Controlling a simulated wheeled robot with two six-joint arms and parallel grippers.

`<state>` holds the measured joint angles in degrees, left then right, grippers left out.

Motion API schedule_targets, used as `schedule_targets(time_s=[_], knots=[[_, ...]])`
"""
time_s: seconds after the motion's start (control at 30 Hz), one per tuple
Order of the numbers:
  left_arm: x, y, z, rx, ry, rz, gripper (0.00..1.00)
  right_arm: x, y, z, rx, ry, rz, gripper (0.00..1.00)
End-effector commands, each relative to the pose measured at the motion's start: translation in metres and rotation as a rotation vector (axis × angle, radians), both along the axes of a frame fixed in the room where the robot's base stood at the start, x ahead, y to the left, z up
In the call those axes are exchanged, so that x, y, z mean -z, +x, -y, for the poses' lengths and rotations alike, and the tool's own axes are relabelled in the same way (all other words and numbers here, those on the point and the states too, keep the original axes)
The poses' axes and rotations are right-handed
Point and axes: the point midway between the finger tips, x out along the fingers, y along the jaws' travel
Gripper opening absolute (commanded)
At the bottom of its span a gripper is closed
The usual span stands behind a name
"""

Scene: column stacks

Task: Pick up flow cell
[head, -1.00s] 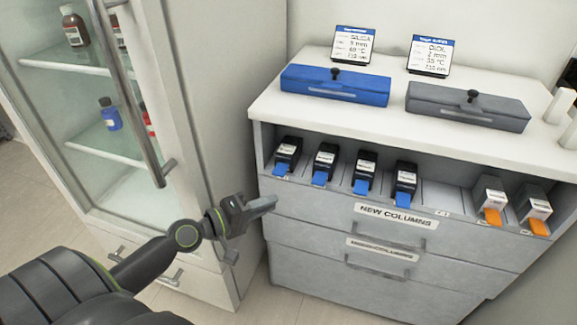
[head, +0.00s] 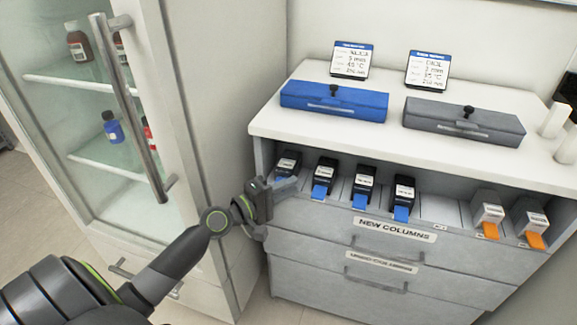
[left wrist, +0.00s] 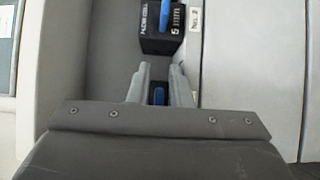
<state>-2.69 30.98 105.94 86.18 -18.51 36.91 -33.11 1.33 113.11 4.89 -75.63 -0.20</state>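Several black flow cells with white labels and blue front tabs stand in a row on the open shelf. The leftmost flow cell (head: 288,163) is partly hidden behind my left gripper (head: 284,186), which is at the shelf's left end. In the left wrist view my left gripper (left wrist: 160,82) is open, its fingers on either side of a dark piece with a blue tab (left wrist: 158,96). I cannot tell whether they touch it. A neighbouring flow cell (left wrist: 160,42), marked 5 mm, lies beyond the fingertips. My right gripper is not in view.
Two white-grey cells with orange tabs (head: 488,213) stand at the shelf's right. A glass-door cabinet (head: 185,120) stands close on the left.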

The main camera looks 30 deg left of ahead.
Motion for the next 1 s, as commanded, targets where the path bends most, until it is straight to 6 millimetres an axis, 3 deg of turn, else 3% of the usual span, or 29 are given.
schedule_targets(time_s=[0.27, 0.43, 1.0], knots=[[0.0006, 0.0040, 0.0018, 0.000, 0.000, -0.001, 0.18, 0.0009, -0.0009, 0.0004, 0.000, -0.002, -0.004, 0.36], [0.0006, 0.0039, 0.0017, 0.000, 0.000, -0.001, 0.00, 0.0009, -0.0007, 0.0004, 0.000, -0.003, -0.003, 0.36], [-0.0028, 0.0027, 0.0020, 0.000, 0.002, 0.001, 0.00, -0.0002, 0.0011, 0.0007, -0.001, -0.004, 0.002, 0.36]])
